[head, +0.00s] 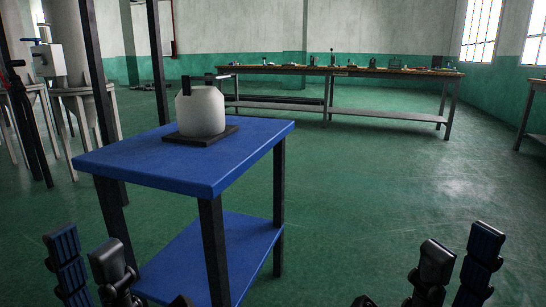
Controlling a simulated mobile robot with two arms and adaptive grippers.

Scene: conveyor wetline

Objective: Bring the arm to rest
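My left gripper (84,243) is at the bottom left of the head view, in front of the blue table's near left leg. Its two dark fingers point up and stand apart with nothing between them. My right gripper (459,240) is at the bottom right, over green floor. Its fingers also point up, spread apart and empty. Both grippers are clear of the white container. Most of both arms is outside the picture.
A blue two-level table (235,160) stands left of centre. On it a white container (201,112) with a dark top bar sits upright on a dark square base (220,136). A long workbench (390,105) with small items is at the back.

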